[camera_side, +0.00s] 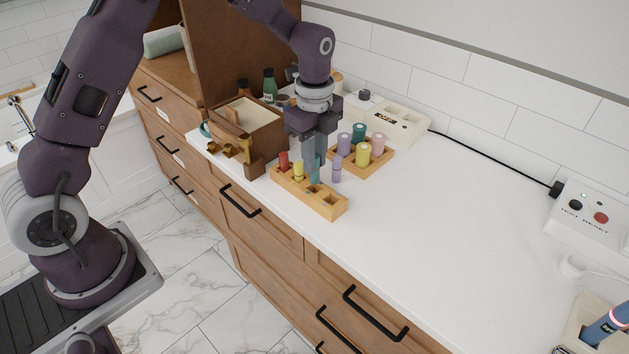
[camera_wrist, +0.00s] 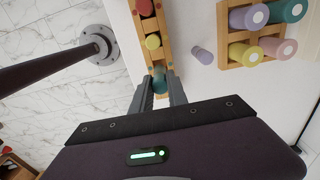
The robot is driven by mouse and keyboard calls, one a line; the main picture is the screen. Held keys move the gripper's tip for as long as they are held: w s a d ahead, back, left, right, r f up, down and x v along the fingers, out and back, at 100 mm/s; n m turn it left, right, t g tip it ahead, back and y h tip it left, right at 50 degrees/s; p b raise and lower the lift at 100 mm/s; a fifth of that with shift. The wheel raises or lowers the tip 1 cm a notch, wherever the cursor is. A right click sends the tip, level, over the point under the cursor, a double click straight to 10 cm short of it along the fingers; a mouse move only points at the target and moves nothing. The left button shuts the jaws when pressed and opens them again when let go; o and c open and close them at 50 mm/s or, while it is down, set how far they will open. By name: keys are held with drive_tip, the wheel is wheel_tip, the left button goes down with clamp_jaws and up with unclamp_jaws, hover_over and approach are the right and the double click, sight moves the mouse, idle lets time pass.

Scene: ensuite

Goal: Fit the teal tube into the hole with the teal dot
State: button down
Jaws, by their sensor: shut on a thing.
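My gripper (camera_side: 313,164) points down over the long wooden rack (camera_side: 333,206) and is shut on the teal tube (camera_side: 316,176). In the wrist view the teal tube (camera_wrist: 159,83) sits between the fingertips of my gripper (camera_wrist: 160,92), in line with the rack (camera_wrist: 163,24). The fingers hide much of the tube, and I cannot tell whether its lower end is inside a hole. A red tube (camera_side: 284,161) and a yellow tube (camera_side: 298,171) stand in the same rack, to the left.
A lilac tube (camera_side: 337,168) stands on the counter just behind the rack. A square wooden holder (camera_side: 374,168) with teal, lilac, yellow and pink tubes is farther back. A wooden box (camera_side: 248,128) stands at left.

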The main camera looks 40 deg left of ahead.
sight(315, 176)
drive_tip(key=shift+f, duration=2.4)
drive_tip(key=shift+f, duration=0.1)
drive_tip(key=c, duration=1.3)
unclamp_jaws()
